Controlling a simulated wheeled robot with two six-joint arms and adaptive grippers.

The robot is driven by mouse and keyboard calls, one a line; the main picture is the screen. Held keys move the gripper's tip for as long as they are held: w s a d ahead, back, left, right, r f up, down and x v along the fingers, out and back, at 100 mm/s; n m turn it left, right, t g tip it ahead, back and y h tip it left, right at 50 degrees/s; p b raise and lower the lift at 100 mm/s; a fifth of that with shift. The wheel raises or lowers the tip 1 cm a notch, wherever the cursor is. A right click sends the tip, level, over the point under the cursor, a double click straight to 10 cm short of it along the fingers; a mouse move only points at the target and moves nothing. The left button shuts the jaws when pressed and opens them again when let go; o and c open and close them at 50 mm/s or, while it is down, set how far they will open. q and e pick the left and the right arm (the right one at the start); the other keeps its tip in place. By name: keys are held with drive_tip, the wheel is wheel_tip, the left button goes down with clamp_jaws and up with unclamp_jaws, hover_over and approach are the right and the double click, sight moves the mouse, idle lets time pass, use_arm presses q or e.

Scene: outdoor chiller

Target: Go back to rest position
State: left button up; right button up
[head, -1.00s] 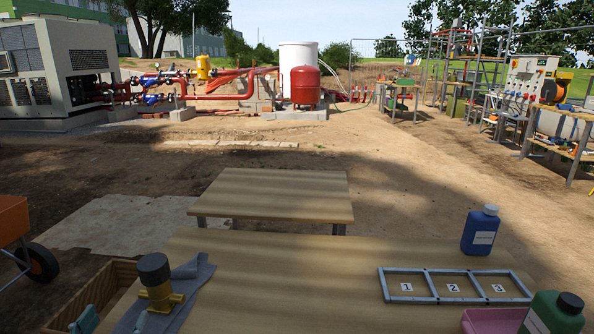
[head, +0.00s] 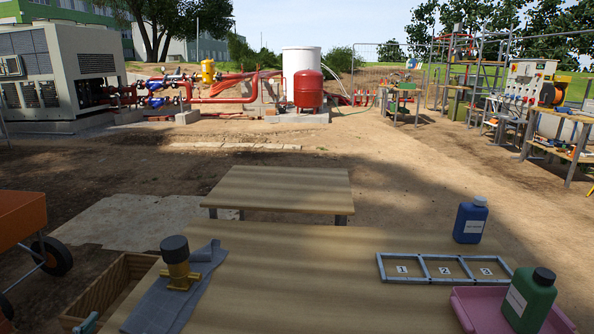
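Neither of my grippers shows in the head view, so I cannot see whether they are open or shut. The near wooden table (head: 300,285) fills the lower middle. A brass fitting with a dark cap (head: 178,265) stands upright on a grey cloth (head: 160,306) at its left. A blue bottle (head: 470,221) stands at the right behind a grey frame (head: 428,281) with three compartments numbered 1, 2 and 3. A green bottle (head: 528,303) with a dark cap stands in a pink tray (head: 470,312) at the lower right.
A wooden crate (head: 110,289) is left of the near table, and an orange cart (head: 22,217) with a dark wheel stands beyond it. A second wooden table (head: 280,190) stands ahead. The near table's middle is clear. Open dirt ground lies beyond.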

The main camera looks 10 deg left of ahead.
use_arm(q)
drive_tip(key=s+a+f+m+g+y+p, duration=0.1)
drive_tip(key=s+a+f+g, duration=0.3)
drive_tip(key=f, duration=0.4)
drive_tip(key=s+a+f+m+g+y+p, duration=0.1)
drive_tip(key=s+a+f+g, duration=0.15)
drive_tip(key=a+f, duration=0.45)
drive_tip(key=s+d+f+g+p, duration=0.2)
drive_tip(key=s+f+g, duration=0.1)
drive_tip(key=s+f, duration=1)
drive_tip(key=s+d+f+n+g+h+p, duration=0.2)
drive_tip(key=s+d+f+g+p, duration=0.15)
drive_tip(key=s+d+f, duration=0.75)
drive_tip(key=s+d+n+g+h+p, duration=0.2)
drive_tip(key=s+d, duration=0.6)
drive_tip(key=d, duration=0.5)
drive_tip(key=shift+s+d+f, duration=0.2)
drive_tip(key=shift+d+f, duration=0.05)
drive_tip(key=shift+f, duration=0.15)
